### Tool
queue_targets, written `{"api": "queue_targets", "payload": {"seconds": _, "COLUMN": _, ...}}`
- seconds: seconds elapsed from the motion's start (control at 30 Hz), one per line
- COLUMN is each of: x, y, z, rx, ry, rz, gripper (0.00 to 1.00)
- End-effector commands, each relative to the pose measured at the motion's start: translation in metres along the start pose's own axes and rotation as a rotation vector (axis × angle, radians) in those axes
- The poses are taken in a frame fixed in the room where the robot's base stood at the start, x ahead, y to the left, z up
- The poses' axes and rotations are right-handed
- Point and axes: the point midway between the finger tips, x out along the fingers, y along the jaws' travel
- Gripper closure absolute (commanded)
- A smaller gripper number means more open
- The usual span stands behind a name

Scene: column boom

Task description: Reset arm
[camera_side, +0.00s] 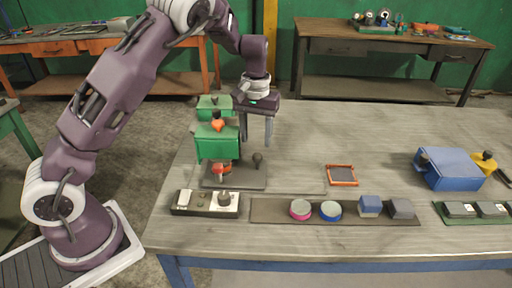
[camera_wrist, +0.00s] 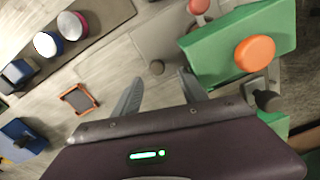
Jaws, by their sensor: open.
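My gripper (camera_side: 257,140) is open and points down over the left part of the workbench (camera_side: 300,140), beside a green machine (camera_side: 217,143) with an orange knob. In the wrist view, the two fingers of my gripper (camera_wrist: 160,76) are spread with nothing between them. The green machine (camera_wrist: 225,50) and its orange knob (camera_wrist: 255,53) are on the right there. The fingertips hang above the bench, near a small dark knob (camera_side: 257,159) on the machine's grey base plate (camera_side: 235,179), and look apart from it.
A control box (camera_side: 206,203) lies at the front left. A dark strip (camera_side: 275,211) carries two round pieces and two blocks. An orange-framed tray (camera_side: 342,183) lies behind it. A blue box (camera_side: 447,168) stands at the right. The bench's back middle is clear.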

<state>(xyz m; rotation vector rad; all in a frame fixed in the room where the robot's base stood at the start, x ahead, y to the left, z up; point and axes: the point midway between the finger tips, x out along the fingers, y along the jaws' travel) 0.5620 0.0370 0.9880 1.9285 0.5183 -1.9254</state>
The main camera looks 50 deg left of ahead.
Motion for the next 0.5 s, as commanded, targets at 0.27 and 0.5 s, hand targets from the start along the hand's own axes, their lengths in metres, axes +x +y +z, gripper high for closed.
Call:
{"api": "queue_targets", "payload": {"seconds": 0.27, "x": -0.017, "y": -0.001, "z": 0.000, "rx": -0.001, "ry": -0.001, "rz": -0.001, "gripper": 0.50}}
{"api": "queue_targets", "payload": {"seconds": 0.5, "x": -0.031, "y": 0.000, "z": 0.006, "rx": 0.004, "ry": 0.008, "rz": 0.027, "gripper": 0.50}}
